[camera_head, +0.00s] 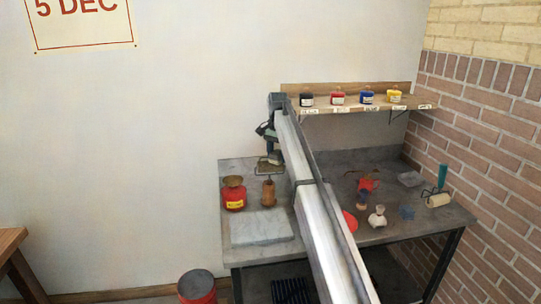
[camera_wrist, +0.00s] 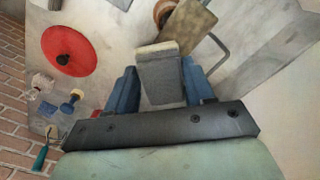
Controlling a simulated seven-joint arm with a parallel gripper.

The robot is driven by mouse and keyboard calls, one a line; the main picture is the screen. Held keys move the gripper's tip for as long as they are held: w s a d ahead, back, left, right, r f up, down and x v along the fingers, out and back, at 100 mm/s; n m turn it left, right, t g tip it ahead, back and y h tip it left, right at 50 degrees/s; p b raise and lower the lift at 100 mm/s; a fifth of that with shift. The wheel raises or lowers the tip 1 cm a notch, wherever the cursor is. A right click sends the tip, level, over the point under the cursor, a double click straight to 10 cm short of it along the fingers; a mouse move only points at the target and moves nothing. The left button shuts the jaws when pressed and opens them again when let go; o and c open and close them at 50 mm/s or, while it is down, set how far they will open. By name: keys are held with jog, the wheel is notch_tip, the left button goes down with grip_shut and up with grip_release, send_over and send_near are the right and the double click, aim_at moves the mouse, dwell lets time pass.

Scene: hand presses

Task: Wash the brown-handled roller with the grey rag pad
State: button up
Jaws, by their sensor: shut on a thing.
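My gripper (camera_wrist: 158,88) is shut on a grey block-like pad with a pale edge, the grey rag pad (camera_wrist: 160,78). In the head view my gripper (camera_head: 273,156) is low over the table's left side, at the back end of the brown-handled roller. That roller lies with its brown handle (camera_head: 268,193) toward the front. In the wrist view its olive-brown roller head (camera_wrist: 192,24) and wire frame (camera_wrist: 216,50) lie just beyond the pad. The pad overlaps the head in the picture; I cannot tell whether they touch.
A red can (camera_head: 234,194) stands left of the roller, and a pale slab (camera_head: 262,229) lies in front. Right of my arm are a red disc (camera_wrist: 70,51), small bottles and a teal-handled roller (camera_head: 440,190). A shelf (camera_head: 350,107) with ink jars hangs behind.

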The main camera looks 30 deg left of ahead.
jog(key=shift+r, duration=3.95)
